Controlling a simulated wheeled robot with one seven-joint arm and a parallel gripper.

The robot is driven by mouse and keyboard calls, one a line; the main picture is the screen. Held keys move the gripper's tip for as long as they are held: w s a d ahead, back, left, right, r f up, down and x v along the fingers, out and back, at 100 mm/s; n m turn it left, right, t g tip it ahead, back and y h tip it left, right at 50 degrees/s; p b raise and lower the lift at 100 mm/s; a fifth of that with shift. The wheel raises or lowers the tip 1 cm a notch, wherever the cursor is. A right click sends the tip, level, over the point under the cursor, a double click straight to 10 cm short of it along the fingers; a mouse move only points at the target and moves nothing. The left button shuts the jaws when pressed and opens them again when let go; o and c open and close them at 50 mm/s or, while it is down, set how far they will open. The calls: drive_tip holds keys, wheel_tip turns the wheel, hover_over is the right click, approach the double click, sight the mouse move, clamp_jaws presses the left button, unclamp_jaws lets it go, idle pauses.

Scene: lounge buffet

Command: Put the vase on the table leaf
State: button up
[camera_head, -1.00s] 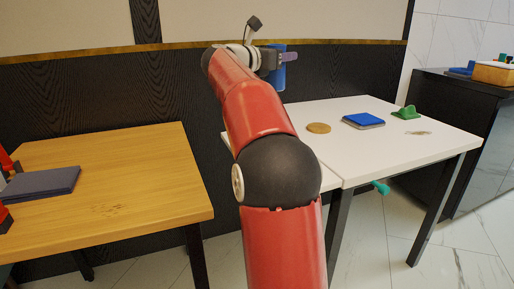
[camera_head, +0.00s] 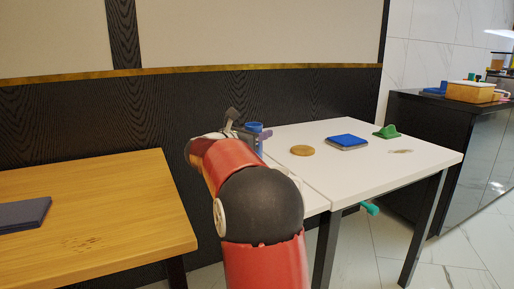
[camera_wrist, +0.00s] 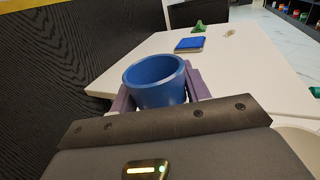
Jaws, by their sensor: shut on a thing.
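The blue vase (camera_head: 254,145) is an open-topped cup shape, held upright between the purple fingers of my gripper (camera_head: 256,134). In the wrist view the vase (camera_wrist: 152,92) shows its open mouth, and my gripper (camera_wrist: 158,84) is shut on its sides. The white table (camera_head: 375,165) has a seam, and a narrow section on its near left side looks like the table leaf (camera_head: 313,201). My arm hides much of that section. The vase is at the left end of the white table; its base is hidden, so I cannot tell whether it touches the top.
On the white table are a round tan disc (camera_head: 302,150), a blue-topped pad (camera_head: 347,141) and a green piece (camera_head: 387,132). A teal handle (camera_head: 370,208) sticks out below the edge. A wooden table (camera_head: 100,215) stands left, the dark panelled wall (camera_head: 90,125) behind.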

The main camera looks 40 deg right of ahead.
drive_tip(key=shift+f, duration=1.95)
drive_tip(key=o, duration=1.1)
drive_tip(key=a, duration=0.4)
drive_tip(key=s+a+b, duration=0.1)
drive_tip(key=a, duration=0.3)
drive_tip(key=s+a+b, duration=0.1)
drive_tip(key=a, duration=0.3)
drive_tip(key=shift+d, duration=0.1)
